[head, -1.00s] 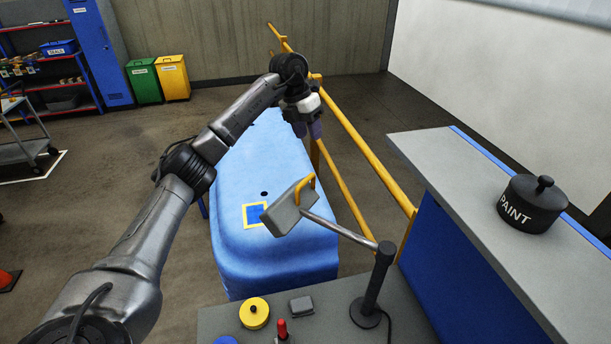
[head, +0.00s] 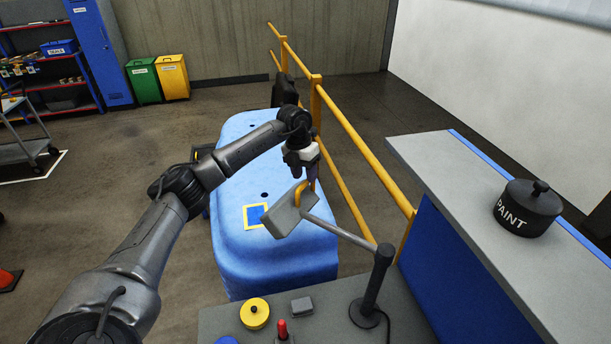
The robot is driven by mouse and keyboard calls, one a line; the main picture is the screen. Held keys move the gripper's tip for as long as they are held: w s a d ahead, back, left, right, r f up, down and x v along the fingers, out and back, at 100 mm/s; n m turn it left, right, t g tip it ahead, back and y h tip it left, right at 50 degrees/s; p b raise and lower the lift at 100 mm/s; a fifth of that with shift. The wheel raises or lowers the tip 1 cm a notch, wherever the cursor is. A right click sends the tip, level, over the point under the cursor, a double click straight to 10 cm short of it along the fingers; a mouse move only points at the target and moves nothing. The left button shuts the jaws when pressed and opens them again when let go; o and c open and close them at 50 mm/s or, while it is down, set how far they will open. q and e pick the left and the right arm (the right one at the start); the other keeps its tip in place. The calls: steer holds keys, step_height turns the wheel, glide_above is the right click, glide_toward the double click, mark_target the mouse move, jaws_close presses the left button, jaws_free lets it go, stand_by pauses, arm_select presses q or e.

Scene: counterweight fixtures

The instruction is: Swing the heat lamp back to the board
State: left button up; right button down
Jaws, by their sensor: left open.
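The heat lamp has a grey box-shaped head (head: 287,216) with a yellow loop handle (head: 299,194) on top. Its thin metal arm (head: 340,233) runs to a black post (head: 375,280) on the grey bench. The lamp head hangs over the large light-blue moulded board (head: 285,258), beside a blue square framed in yellow (head: 256,216). My left gripper (head: 304,178) is open and points down right at the handle; in this view I cannot tell whether its fingers straddle or touch it. My right gripper is not in view.
A yellow railing (head: 350,133) runs close along the right of the board. A grey-topped counter with a black paint pot (head: 527,208) stands at the right.

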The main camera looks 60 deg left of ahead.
arm_select(q)
steer(key=shift+w+d+f, duration=0.1)
steer(key=shift+d+f, duration=0.05)
steer(key=shift+f, duration=0.65)
jaws_close()
